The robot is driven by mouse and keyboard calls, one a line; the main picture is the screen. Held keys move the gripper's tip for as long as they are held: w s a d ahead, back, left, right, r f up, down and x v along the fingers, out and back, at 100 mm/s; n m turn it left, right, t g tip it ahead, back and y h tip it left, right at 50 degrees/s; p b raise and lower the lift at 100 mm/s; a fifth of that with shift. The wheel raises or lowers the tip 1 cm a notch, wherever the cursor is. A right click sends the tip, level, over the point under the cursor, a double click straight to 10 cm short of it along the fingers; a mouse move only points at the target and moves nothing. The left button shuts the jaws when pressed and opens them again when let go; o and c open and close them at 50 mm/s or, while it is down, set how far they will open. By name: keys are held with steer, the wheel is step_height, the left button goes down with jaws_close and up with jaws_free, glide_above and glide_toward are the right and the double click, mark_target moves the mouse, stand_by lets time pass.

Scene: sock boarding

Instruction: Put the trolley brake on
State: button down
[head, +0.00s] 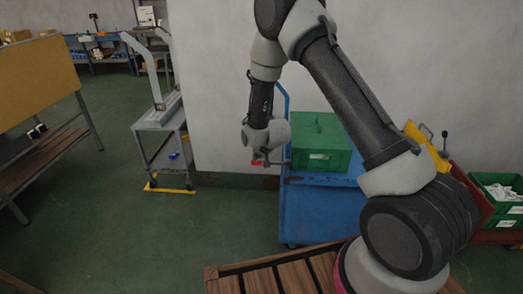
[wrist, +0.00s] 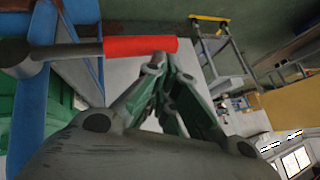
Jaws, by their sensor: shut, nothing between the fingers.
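The blue trolley (head: 312,210) stands against the wall with a green box (head: 325,135) on its deck. Its blue frame (wrist: 38,85) also shows at the left of the wrist view. A dark lever with a red grip (wrist: 140,46) sticks out sideways from that frame; I take it for the brake lever. The red grip shows small in the head view (head: 256,163). My gripper (wrist: 165,66) is shut and empty, its fingertips at the free end of the red grip. I cannot tell whether they touch it. In the head view my gripper (head: 264,157) is beside the trolley's left edge.
A grey cart (head: 160,120) with a yellow base stands left of the wall. A wooden bench (head: 45,160) is at far left. A slatted wooden surface (head: 280,275) lies in front, and green crates (head: 500,195) stand at right. Green floor (head: 130,240) is open at left.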

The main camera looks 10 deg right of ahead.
mark_target(258, 164)
steer(key=f, duration=0.3)
steer(key=shift+a, duration=0.3)
steer(key=shift+w+d+f, duration=0.1)
steer(key=shift+f, duration=1.45)
